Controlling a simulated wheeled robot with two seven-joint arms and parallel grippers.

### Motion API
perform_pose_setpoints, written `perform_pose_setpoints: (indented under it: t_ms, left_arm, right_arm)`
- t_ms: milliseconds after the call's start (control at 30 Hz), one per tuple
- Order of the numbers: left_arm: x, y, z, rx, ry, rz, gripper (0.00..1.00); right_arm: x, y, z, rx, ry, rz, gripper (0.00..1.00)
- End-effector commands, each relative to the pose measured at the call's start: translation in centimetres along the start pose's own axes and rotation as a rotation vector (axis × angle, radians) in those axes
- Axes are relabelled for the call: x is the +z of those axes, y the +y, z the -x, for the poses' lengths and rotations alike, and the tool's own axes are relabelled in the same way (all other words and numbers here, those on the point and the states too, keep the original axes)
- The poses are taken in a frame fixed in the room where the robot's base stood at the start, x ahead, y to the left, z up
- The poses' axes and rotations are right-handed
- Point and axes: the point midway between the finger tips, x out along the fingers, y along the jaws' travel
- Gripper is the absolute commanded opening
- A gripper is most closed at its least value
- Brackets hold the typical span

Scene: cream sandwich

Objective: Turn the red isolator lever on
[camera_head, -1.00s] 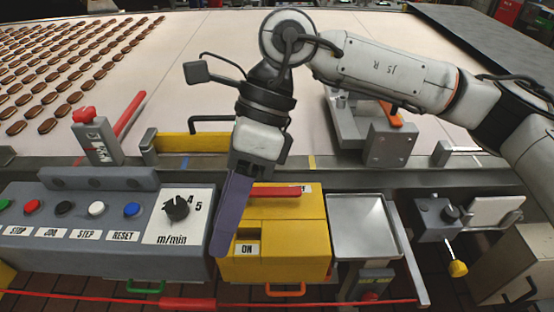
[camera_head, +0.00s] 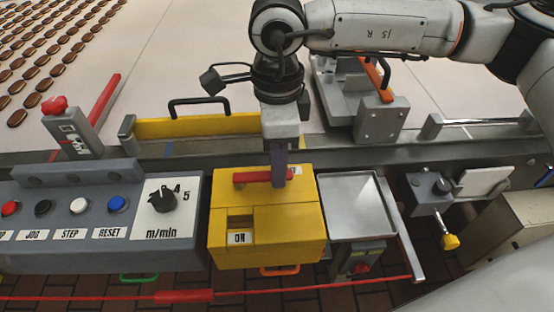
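The red isolator lever (camera_head: 253,178) lies across the top of the yellow isolator box (camera_head: 290,235), pointing left–right. An ON label (camera_head: 239,238) shows on the front part of the box, below a recess. My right gripper (camera_head: 279,178) points down at the right part of the lever, and its dark finger covers a piece of it. I see the fingers edge-on, so I cannot tell how far apart they are or whether they touch the lever. My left gripper is out of view.
A grey button panel (camera_head: 130,245) with a dial stands left of the box. A metal tray (camera_head: 355,208) stands close on its right. A yellow guard bar with a black handle (camera_head: 195,125) and a clamp block (camera_head: 380,122) lie behind, along the conveyor (camera_head: 215,35).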

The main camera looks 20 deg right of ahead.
Motion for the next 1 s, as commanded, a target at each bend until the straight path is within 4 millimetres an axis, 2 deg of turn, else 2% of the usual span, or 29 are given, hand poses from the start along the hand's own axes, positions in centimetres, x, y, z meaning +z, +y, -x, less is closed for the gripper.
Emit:
perform_pose_setpoints:
  t_ms: [133, 400, 600, 1000]
  left_arm:
    - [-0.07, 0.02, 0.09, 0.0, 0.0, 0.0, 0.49]
    - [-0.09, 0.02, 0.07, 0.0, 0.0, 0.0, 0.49]
    - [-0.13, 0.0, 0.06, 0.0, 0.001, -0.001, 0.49]
    - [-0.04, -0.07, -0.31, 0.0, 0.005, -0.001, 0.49]
  right_arm:
    - [-0.01, 0.03, -0.8, 0.0, -0.001, 0.0, 0.36]
    - [0.01, 0.02, -0.93, 0.0, -0.001, 0.0, 0.34]
    - [0.01, 0.02, -0.91, 0.0, -0.001, 0.0, 0.01]
    - [0.74, 0.18, -1.0, -0.001, -0.003, -0.009, 0.0]
